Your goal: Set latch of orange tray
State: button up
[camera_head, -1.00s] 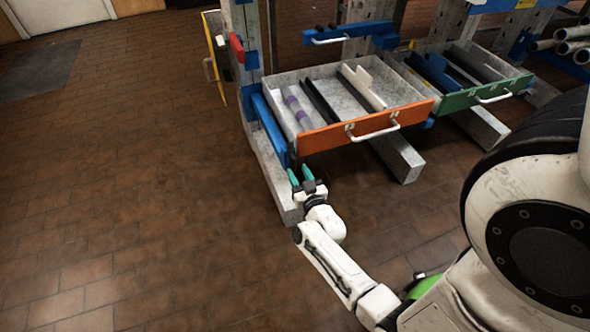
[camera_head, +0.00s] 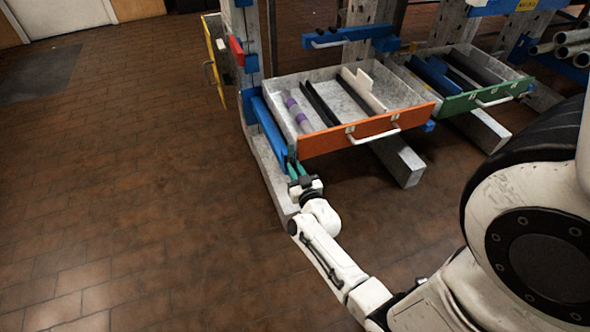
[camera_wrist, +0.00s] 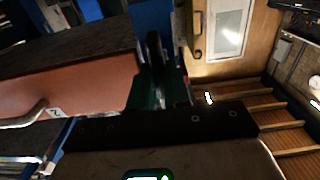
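The orange-fronted tray (camera_head: 330,141) is pulled out of the rack, with a white bar handle (camera_head: 372,131) on its front. In the wrist view its orange front (camera_wrist: 85,85) fills the left side. A blue rail (camera_head: 268,125) runs along the tray's left side. My gripper (camera_head: 295,166) is at the tray's front left corner, by the near end of this rail. In the wrist view its green fingers (camera_wrist: 158,92) stand apart, with a dark upright part (camera_wrist: 155,55), perhaps the latch, between or just beyond them. I cannot tell whether they touch it.
A green-fronted tray (camera_head: 480,97) is pulled out on the right. Grey metal feet (camera_head: 402,163) stick out below the trays. A yellow panel with a handle (camera_head: 214,60) stands at the rack's left. The tiled floor (camera_head: 120,190) on the left is clear.

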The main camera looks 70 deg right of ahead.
jog(key=shift+w, duration=0.1)
grip_shut()
jog(key=shift+m, duration=0.4)
jog(key=m, duration=0.2)
jog(key=shift+d+m, duration=0.1)
jog(key=shift+m, duration=0.3)
jog(key=shift+s+d+f+m+b, duration=0.1)
jog(key=shift+m+b, duration=0.55)
jog(key=shift+m, duration=1.7)
jog(key=shift+s+d+f+m+b, duration=0.1)
jog(key=shift+m+b, duration=0.55)
jog(key=shift+m, duration=1.75)
jog(key=shift+s+m+b, duration=0.1)
jog(key=shift+m+b, duration=0.55)
jog(key=shift+m, duration=1.7)
